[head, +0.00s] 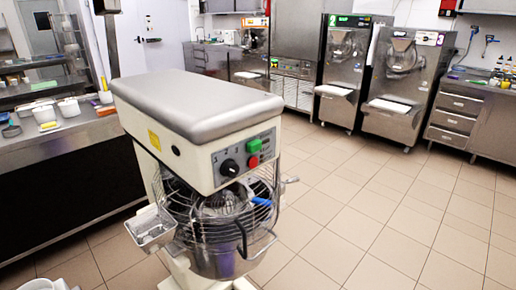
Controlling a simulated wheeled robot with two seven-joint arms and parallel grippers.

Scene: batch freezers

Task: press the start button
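A cream stand mixer (190,140) with a grey top cover stands close in front, left of the middle. Its front panel carries a black dial (229,168), a green button (254,146) and a red button (253,161) just below the green one. I cannot read the panel's markings well enough to tell which button is start. Below the panel, a wire guard (262,204) surrounds a metal bowl (215,257). Neither of my grippers shows in the head view.
Two batch freezers, one with a green sign (344,62) and one beside it (403,85), stand at the back right. A counter (60,145) with white tubs runs along the left. A drawer counter (470,112) is far right. The tiled floor (385,215) is clear.

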